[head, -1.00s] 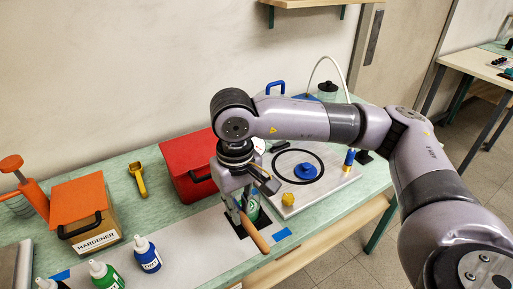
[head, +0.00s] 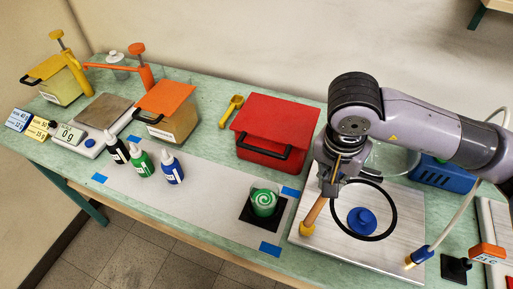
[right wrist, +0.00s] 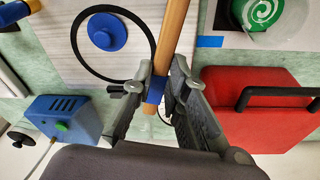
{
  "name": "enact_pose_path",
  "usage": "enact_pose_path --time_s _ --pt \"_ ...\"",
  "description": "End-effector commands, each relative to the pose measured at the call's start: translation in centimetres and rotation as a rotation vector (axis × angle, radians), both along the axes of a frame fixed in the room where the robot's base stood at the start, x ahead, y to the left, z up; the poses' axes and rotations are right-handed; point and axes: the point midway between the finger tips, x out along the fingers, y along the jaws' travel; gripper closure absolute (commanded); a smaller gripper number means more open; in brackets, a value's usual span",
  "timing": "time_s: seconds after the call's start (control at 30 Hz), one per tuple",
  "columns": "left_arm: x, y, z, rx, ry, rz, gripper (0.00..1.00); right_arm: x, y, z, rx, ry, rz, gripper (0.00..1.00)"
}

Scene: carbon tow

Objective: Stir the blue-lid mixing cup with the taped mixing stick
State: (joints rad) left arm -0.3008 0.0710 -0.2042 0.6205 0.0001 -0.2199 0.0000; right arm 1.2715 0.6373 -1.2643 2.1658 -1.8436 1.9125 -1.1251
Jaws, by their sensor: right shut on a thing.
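The mixing stick (head: 317,209) is a wooden rod with blue tape (right wrist: 155,90) near its upper end. My right gripper (head: 338,186) is shut on it at the tape; the stick (right wrist: 175,40) also shows in the right wrist view. It slants over the metal plate, right of the cup, its lower end overlapping a yellow piece in the head view; whether they touch is unclear. The open clear mixing cup (head: 264,202), with a green and white swirl inside, stands on a black pad. A blue lid (head: 361,220) lies inside a black ring on the plate. My left gripper is out of view.
A red box (head: 275,131) stands behind the cup. Several dropper bottles (head: 171,167) stand on the white mat to the left. A scale (head: 89,138) and two lidded bins are farther left. A blue device (head: 440,177) is behind the plate. The mat between bottles and cup is clear.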

Motion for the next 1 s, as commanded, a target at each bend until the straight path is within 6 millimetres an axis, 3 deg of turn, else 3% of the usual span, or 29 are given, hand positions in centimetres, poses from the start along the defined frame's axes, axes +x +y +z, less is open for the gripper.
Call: enact_pose_path --time_s 0.1,0.37,0.53,0.8,1.0 --pt "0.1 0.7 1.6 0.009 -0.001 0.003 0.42 -0.4 2.2 0.9 -0.051 -0.039 -0.195 1.00" --pt "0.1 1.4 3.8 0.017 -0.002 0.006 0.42 -1.1 5.7 2.2 -0.209 -0.097 -0.697 1.00" --pt "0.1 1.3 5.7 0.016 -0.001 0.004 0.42 -1.9 8.4 3.3 -0.367 -0.070 -1.151 1.00" --pt "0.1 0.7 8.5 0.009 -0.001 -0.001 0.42 -3.1 11.8 5.1 -0.667 0.179 -1.953 1.00" --pt "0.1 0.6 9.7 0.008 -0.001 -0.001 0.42 -3.6 13.3 6.0 -0.796 0.408 -2.336 1.00"
